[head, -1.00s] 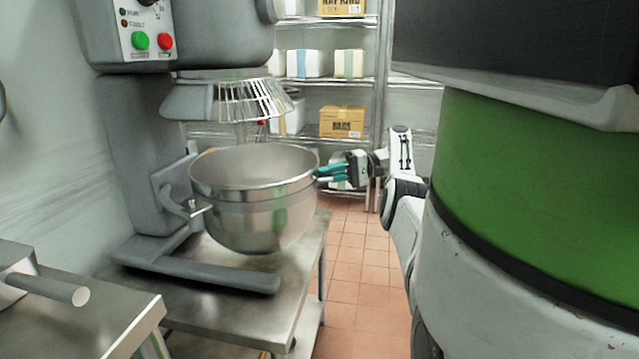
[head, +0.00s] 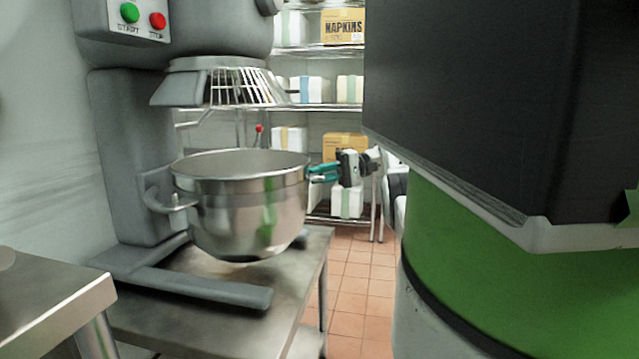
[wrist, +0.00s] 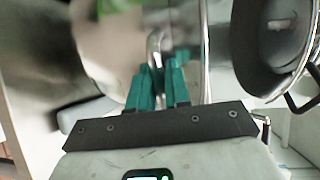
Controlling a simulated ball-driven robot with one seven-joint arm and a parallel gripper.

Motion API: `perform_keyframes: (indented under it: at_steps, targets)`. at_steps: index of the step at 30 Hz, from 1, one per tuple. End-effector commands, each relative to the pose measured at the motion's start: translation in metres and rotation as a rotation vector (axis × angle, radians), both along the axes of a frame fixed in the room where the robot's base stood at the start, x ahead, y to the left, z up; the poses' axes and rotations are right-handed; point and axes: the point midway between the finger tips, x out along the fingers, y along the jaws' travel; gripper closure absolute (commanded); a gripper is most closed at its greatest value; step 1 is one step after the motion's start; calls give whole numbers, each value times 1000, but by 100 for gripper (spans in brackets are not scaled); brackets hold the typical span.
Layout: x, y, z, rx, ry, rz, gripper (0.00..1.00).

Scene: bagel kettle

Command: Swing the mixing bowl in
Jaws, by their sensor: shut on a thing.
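The steel mixing bowl (head: 245,205) hangs at the stand mixer (head: 125,160), above the mixer's foot and below the wire guard (head: 240,88). Its side handle (head: 165,203) shows at the left. My gripper (head: 313,174) is at the bowl's right rim, with teal fingers. In the wrist view my gripper (wrist: 160,70) is shut on a metal handle (wrist: 154,45) of the bowl, with the bowl wall (wrist: 110,50) behind. The bowl's far side is hidden.
The mixer stands on a steel table (head: 200,315). Another steel counter (head: 50,290) is at the lower left. Wire shelves with boxes (head: 343,30) stand behind. Tiled floor (head: 350,280) lies open to the right of the table. My body fills the right side.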

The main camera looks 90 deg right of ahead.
Motion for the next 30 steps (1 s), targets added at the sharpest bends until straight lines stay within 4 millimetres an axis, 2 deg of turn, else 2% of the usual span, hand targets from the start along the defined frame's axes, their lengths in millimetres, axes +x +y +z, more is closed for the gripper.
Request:
perform_keyframes:
  at_steps: [1, 13, 14, 18, 30]
  targets:
    - [4, 2, -1, 0, -1, 13, 100]
    - [4, 2, 0, 2, -2, 13, 100]
    - [4, 2, 0, 2, -1, 14, 80]
    - [4, 2, 0, 2, -2, 11, 66]
    - [2, 1, 2, -2, -3, 6, 65]
